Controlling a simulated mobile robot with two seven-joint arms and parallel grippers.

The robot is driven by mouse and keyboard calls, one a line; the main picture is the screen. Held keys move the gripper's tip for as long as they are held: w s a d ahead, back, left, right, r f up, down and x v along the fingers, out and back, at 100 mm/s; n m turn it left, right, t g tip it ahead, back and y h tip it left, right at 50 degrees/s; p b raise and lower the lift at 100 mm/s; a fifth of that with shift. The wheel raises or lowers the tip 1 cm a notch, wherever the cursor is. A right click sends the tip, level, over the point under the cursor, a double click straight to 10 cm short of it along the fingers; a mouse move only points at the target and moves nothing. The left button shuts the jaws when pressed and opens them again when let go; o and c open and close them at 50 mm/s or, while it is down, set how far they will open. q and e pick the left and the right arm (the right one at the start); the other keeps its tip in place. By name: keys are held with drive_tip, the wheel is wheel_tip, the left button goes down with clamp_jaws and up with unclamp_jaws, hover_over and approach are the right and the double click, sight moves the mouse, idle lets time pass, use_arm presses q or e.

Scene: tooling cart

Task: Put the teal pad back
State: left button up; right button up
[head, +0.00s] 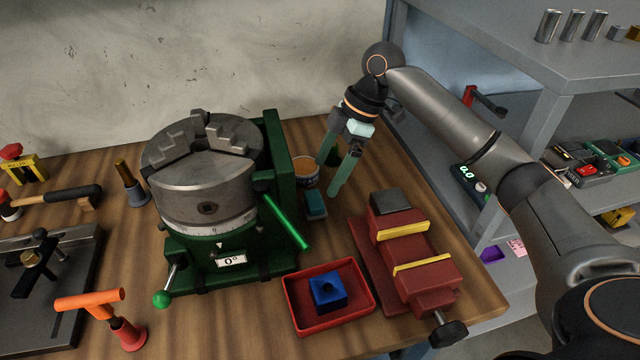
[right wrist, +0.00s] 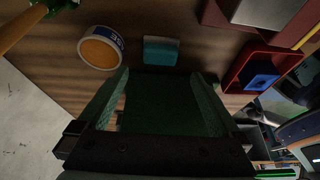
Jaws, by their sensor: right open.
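The teal pad (head: 316,205) is a small block lying on the wooden bench, between the green base of the chuck and the red vise. It also shows in the right wrist view (right wrist: 160,51), just beyond the fingertips. My right gripper (head: 332,178) is open, pointing down with green fingers, above and slightly behind the pad. In the right wrist view the right gripper's fingers (right wrist: 161,78) are spread apart, with no object clearly held. My left gripper is not in view.
A round tin (head: 305,171) with orange contents stands just behind the pad. A large chuck (head: 205,190) with a green handle is to the left. A red tray (head: 298,322) holding a blue block (head: 327,291) and a red vise (head: 408,255) are in front and right.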

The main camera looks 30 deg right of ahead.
drive_tip(key=shift+v, duration=2.7)
